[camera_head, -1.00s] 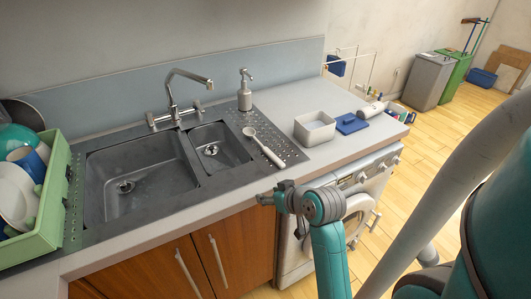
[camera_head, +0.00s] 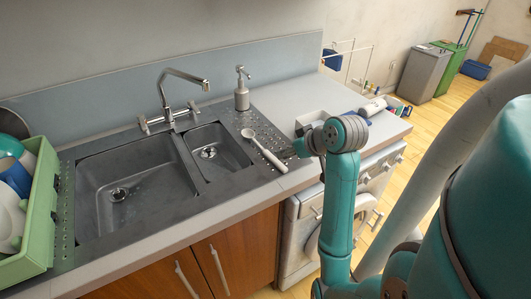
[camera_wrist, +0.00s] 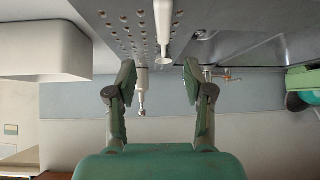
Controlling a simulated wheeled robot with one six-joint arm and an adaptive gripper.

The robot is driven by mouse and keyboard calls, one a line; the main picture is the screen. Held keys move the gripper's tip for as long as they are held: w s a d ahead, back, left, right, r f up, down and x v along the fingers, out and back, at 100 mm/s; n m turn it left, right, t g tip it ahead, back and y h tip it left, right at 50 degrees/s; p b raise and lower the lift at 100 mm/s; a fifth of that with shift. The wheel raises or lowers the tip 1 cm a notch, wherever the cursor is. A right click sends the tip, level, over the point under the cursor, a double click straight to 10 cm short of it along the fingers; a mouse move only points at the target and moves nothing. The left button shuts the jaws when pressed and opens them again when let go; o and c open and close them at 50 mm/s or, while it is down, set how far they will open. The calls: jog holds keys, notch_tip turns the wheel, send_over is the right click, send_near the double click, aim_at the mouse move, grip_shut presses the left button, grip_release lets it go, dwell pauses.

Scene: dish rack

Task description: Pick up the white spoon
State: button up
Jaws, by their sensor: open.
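The white spoon (camera_head: 268,153) lies on the perforated drainboard right of the small sink basin, its bowl toward the soap dispenser and its handle toward the counter's front edge. In the wrist view the spoon (camera_wrist: 163,25) shows at the top, beyond the gap between the fingers. My gripper (camera_head: 288,152) is just right of the spoon's handle in the head view, partly hidden by my own wrist. In the wrist view the two fingers of my gripper (camera_wrist: 160,80) are spread apart with nothing held between them.
A soap dispenser (camera_head: 242,90) stands behind the spoon. A white container (camera_wrist: 45,50) is close to my gripper and partly hidden by my arm in the head view. The sink (camera_head: 125,185) lies left, with a green dish rack (camera_head: 42,215) beyond it.

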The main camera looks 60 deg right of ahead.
aim_at(273, 157)
jog(key=x, duration=0.4)
jog(key=shift+f, duration=0.1)
jog(key=shift+a+x, duration=0.15)
jog(key=shift+x, duration=1.2)
jog(key=shift+a+x, duration=0.15)
jog(key=shift+x, duration=1.15)
jog(key=shift+f, duration=0.1)
grip_shut()
